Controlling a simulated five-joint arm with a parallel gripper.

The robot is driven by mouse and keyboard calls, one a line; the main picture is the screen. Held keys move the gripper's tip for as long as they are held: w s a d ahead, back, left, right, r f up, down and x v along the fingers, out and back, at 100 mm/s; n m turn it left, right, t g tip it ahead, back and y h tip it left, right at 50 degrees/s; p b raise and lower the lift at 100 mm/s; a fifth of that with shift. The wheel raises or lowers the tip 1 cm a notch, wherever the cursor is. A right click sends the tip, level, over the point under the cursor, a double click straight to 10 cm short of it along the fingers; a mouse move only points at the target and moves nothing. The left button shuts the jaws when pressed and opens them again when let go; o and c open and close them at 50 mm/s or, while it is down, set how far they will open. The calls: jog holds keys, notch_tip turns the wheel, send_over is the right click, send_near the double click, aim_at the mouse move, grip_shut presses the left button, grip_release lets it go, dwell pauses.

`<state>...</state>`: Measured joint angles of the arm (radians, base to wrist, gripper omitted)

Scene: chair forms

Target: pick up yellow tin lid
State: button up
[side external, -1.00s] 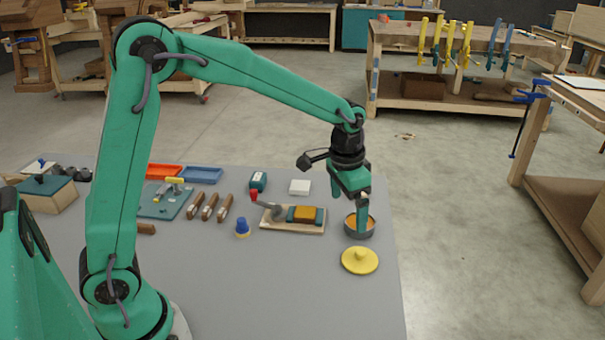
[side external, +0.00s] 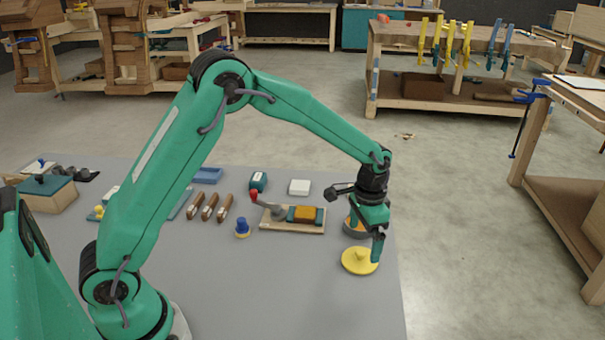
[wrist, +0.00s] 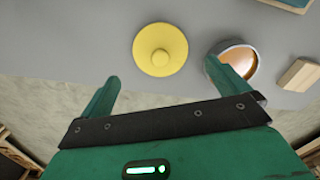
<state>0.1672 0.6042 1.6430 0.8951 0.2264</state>
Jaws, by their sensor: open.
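The yellow tin lid (side external: 357,262) is a round disc with a small raised knob. It lies flat on the grey table near its right edge. In the wrist view the yellow tin lid (wrist: 160,50) lies just beyond the fingertips, between their lines. My gripper (side external: 377,250) hangs pointing down, with a fingertip overlapping the lid's right side in the side view; I cannot tell whether it touches. In the wrist view my gripper (wrist: 160,72) has its two fingers wide apart with nothing between them. The grey tin (wrist: 240,50) with orange-brown contents stands beside the lid, partly behind my right finger.
A wooden board (side external: 270,222) with a red-handled clamp and an orange block lies left of the tin. The table (side external: 300,300) is clear in front of the lid.

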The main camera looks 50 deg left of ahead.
aim_at(361, 252)
jog(key=shift+s+a+f, duration=0.1)
jog(key=shift+f, duration=2.8)
jog(key=c, duration=0.9)
